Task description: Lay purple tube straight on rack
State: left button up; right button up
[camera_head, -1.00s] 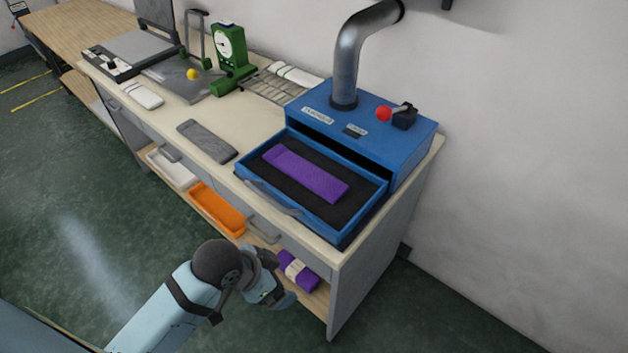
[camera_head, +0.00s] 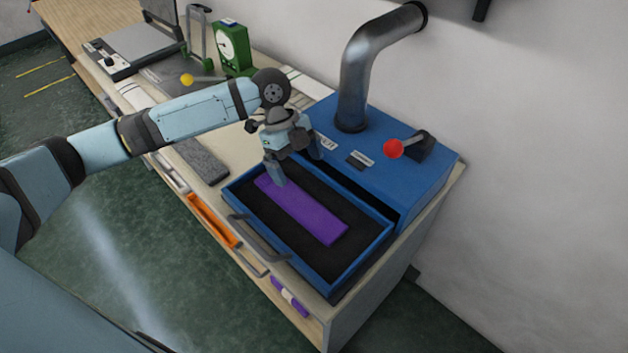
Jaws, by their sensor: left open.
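The purple tube (camera_head: 305,211) is a flat purple strip lying on the black bed of the open drawer (camera_head: 362,262) of a blue machine (camera_head: 385,175). My left gripper (camera_head: 297,172) points down over the drawer's far left end. One finger is close to the tube's left end, and I cannot tell whether it touches. The fingers are apart and hold nothing that I can see. The wire rack, behind the bench's middle, is mostly hidden by my left arm; white pieces (camera_head: 305,84) show there. My right gripper is not in view.
A grey folded piece (camera_head: 203,160) lies on the bench left of the drawer.

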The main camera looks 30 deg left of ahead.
aim_at(312, 213)
pick_arm(q)
jog(key=x, duration=0.2)
jog(key=shift+s+d+f, duration=0.2)
jog(key=shift+s+f, duration=0.15)
jog(key=x, duration=0.4)
jog(key=shift+w, duration=0.1)
jog(key=shift+p+x, duration=0.45)
jog(key=shift+x, duration=2.5)
jog(key=shift+a, duration=0.2)
jog(key=c, duration=0.9)
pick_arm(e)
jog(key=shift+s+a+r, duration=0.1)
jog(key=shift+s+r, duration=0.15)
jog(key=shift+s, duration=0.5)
